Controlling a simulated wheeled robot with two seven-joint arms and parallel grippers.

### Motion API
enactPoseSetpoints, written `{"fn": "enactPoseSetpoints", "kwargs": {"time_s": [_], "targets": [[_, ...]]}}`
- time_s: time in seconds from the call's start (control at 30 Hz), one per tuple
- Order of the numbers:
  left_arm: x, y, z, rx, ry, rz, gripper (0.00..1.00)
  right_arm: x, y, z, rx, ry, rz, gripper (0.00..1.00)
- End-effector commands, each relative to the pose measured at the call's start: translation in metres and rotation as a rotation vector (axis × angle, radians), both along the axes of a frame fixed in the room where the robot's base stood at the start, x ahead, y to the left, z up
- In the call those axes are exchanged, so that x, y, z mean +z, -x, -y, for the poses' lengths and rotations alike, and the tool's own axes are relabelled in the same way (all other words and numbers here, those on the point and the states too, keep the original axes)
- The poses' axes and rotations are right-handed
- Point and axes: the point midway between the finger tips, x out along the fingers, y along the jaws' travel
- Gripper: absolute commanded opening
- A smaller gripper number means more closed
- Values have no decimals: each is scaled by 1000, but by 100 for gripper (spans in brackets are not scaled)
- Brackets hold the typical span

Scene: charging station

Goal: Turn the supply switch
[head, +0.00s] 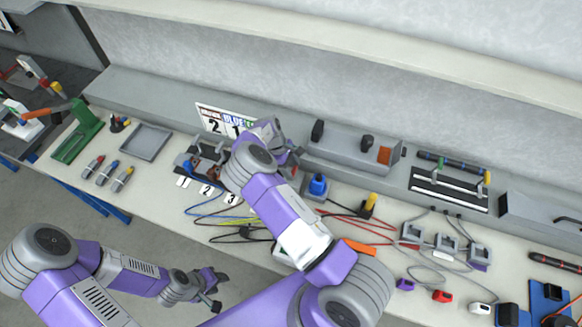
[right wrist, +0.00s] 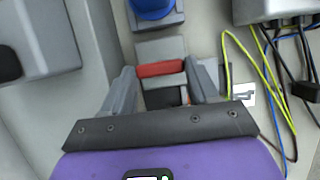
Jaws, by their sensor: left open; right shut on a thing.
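In the right wrist view, the supply switch shows as a red bar (right wrist: 160,68) on a grey block with a dark part below it. My right gripper (right wrist: 159,78) is shut on this red bar, with one finger at each end. In the head view my right gripper (head: 291,157) is over the back of the bench, and my own arm and gripper hide most of the switch there. My left gripper (head: 213,290) is open and empty, low in front of the bench, apart from everything on it.
A blue plug (head: 318,185) stands close beside the switch. A grey box (head: 345,143) with black knobs is behind it. Cables (right wrist: 262,75) run from a grey unit on the other side. A number board (head: 215,118) stands behind. A grey tray (head: 147,142) lies empty at left.

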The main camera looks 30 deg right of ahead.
Motion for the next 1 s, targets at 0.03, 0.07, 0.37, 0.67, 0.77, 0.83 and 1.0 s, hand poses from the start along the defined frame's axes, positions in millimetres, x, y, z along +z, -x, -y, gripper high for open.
{"fn": "enactPoseSetpoints", "kwargs": {"time_s": [0.03,0.07,0.37,0.67,0.77,0.83,1.0], "targets": [[-2,0,0,0,0,0,43,0,-1,1,-9,-1,2,29],[-4,0,0,0,0,0,43,-1,-1,1,-17,-1,2,29],[-26,0,0,0,0,0,43,-3,-3,3,-191,-4,5,29],[-51,0,0,0,0,0,43,-2,-3,6,-472,-2,3,29],[-57,0,0,0,0,0,43,-2,-3,7,-566,-3,3,29],[-61,0,0,0,0,0,43,-2,-3,8,-632,-3,3,29],[-69,0,0,0,0,0,43,-1,-3,10,-794,-2,2,29]]}}
